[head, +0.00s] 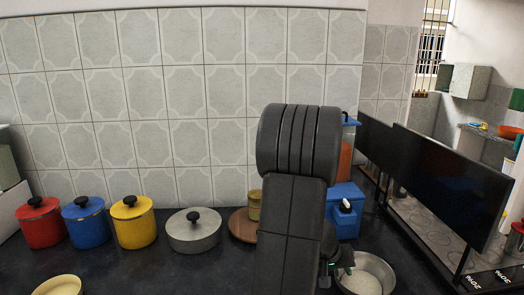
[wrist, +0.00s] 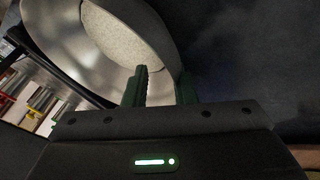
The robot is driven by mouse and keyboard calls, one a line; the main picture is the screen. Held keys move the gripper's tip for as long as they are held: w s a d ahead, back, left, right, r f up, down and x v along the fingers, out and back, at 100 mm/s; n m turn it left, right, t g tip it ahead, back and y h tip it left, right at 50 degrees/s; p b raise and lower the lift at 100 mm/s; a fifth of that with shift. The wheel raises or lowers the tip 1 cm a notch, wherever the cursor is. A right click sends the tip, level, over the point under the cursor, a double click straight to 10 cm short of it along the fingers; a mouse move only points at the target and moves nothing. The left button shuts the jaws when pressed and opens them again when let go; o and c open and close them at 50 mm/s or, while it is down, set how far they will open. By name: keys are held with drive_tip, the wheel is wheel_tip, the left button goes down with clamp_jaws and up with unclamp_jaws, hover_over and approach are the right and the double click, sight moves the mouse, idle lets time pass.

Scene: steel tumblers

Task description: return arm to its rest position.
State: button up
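My arm rises in the middle of the head view, and its dark links hide part of the counter behind it. My gripper (head: 335,268) shows only partly there, low beside the left side of a steel bowl (head: 388,272) with pale grainy contents. In the wrist view my gripper (wrist: 162,86) has its two dark green fingers apart, with nothing clearly held between them. The steel bowl (wrist: 65,55) lies beyond the fingers, its rim passing behind them; I cannot tell whether they touch it.
Red (head: 40,225), blue (head: 85,223) and yellow (head: 134,228) lidded pots and a grey pot (head: 194,235) stand left on the dark counter. A blue container (head: 344,222) is right of my arm. Dark screen-like panels (head: 450,187) stand at right. Shiny cylinders (wrist: 42,98) show at left.

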drive_tip(key=shift+f, duration=0.1)
idle(0.3)
drive_tip(key=shift+f+b, duration=0.4)
drive_tip(key=shift+f, duration=0.2)
drive_tip(key=shift+f+b, duration=0.35)
drive_tip(key=shift+f, duration=0.2)
drive_tip(key=p+v, duration=0.3)
drive_tip(key=v, duration=0.9)
drive_tip(key=b+x, duration=0.2)
drive_tip(key=x, duration=0.9)
drive_tip(key=shift+w+d+f+b, duration=0.1)
drive_tip(key=shift+d+f+b, duration=0.15)
drive_tip(key=shift+d+b, duration=0.1)
drive_tip(key=shift+r+p, duration=0.95)
drive_tip(key=shift+r, duration=1.05)
drive_tip(key=shift+a+r, duration=0.1)
